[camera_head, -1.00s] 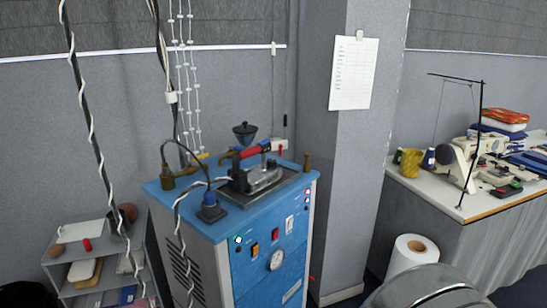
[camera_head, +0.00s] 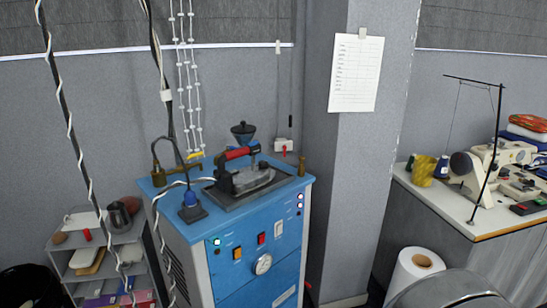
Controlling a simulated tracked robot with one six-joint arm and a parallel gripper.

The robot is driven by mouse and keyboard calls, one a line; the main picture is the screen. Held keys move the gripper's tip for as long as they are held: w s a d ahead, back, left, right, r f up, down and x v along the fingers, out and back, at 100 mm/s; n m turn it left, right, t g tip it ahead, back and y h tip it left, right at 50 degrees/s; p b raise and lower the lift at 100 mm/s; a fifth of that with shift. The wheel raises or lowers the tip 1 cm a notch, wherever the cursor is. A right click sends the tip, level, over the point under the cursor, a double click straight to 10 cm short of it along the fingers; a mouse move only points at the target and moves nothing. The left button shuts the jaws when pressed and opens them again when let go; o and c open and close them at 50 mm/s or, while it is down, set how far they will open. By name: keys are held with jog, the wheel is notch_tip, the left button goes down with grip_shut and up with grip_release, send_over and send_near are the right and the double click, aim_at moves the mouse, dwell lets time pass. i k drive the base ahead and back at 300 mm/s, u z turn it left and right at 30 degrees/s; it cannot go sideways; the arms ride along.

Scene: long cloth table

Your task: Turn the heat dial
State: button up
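A blue steam boiler cabinet (camera_head: 231,285) stands in the middle of the view. A steam iron (camera_head: 247,179) with a red handle (camera_head: 237,153) rests on a dark pad on its top. I cannot tell which part is the heat dial; any dial on the iron is too small to make out. My gripper is not in view.
A grey shelf (camera_head: 121,238) with small items stands left of the cabinet. A table with a sewing machine (camera_head: 490,163) is at right, with a white roll (camera_head: 417,262) before it. Cables hang at left. A wall pillar (camera_head: 345,190) stands behind the cabinet. Grey rounded metal shows at bottom right.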

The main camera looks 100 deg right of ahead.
aim_at(262, 163)
jog(key=z, duration=0.05)
jog(key=k, duration=2.05)
jog(key=z, duration=1.55)
jog(key=i, duration=1)
jog(key=z, duration=0.05)
